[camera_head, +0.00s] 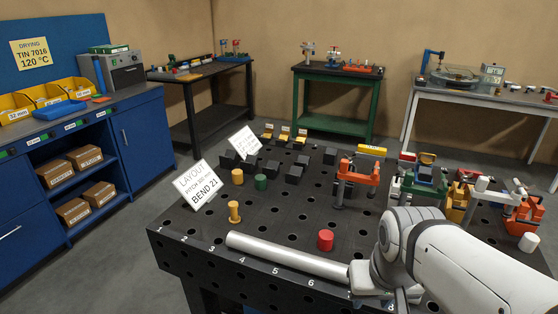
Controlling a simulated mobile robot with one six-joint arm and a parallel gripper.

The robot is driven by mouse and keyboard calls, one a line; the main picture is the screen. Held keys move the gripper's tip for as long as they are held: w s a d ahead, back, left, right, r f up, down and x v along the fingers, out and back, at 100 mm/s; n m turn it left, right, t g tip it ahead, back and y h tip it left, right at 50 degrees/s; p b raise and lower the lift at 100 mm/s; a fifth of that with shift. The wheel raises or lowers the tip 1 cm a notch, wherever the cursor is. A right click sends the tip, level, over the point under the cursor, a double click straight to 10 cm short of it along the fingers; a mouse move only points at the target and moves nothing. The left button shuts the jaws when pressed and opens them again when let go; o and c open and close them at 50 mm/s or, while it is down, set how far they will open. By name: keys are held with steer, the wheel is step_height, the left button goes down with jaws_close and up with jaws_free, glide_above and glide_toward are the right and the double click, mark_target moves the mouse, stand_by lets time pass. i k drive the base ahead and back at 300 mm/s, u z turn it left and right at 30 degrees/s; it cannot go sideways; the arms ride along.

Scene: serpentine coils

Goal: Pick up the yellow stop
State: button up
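Two yellow pieces stand upright near the left side of the black perforated table (290,228). One is a plain short yellow cylinder (237,177), beside a green cylinder (261,182). The other is a yellow-orange, narrow-waisted piece (234,212), nearer the front edge. I cannot tell which of the two is the yellow stop. Both stand free, with nothing holding them. My white arm comes in from the lower right, over the table's front right. No gripper fingers show, so I cannot see whether my gripper is open or shut.
A pale grey cylinder (290,256) stretches along the table's front edge. A red cylinder (325,239) stands behind it. Layout cards (196,184), black blocks (295,172) and an orange clamp-like fixture (359,173) stand farther back. Coloured fixtures crowd the right side.

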mark_target(236, 173)
steer(key=z, duration=2.15)
steer(key=k, duration=1.7)
steer(key=u, duration=2.15)
steer(key=i, duration=1.5)
steer(key=u, duration=0.05)
